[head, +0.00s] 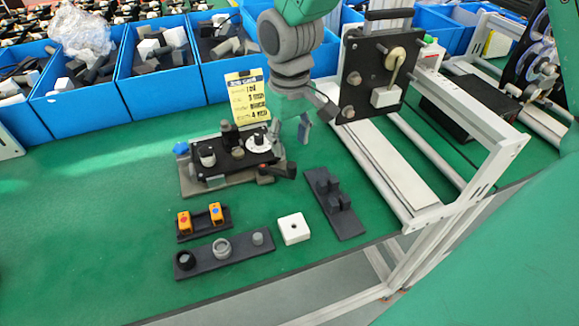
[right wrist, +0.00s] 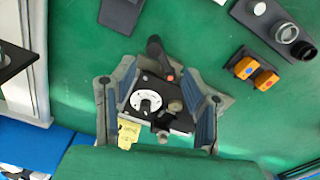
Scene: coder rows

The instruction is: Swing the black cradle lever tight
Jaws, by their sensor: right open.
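The cradle, a black plate on a grey base (head: 222,172), stands on the green table with a white dial and several posts on top. Its black lever (head: 285,170) sticks out at the plate's right end in the head view. In the right wrist view the lever (right wrist: 155,50) points up from the plate (right wrist: 178,118), near an orange-red spot. My right gripper (head: 310,118) hangs above and right of the cradle, apart from the lever. In the right wrist view its open fingers (right wrist: 159,90) frame the plate with nothing held. My left gripper is not in view.
A yellow note card (head: 247,98) stands behind the cradle. In front lie an orange-switch holder (head: 203,222), a dark strip with round parts (head: 225,250), a white block (head: 293,229) and a black bracket (head: 336,203). Blue bins (head: 160,92) line the back; an aluminium frame (head: 455,130) stands right.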

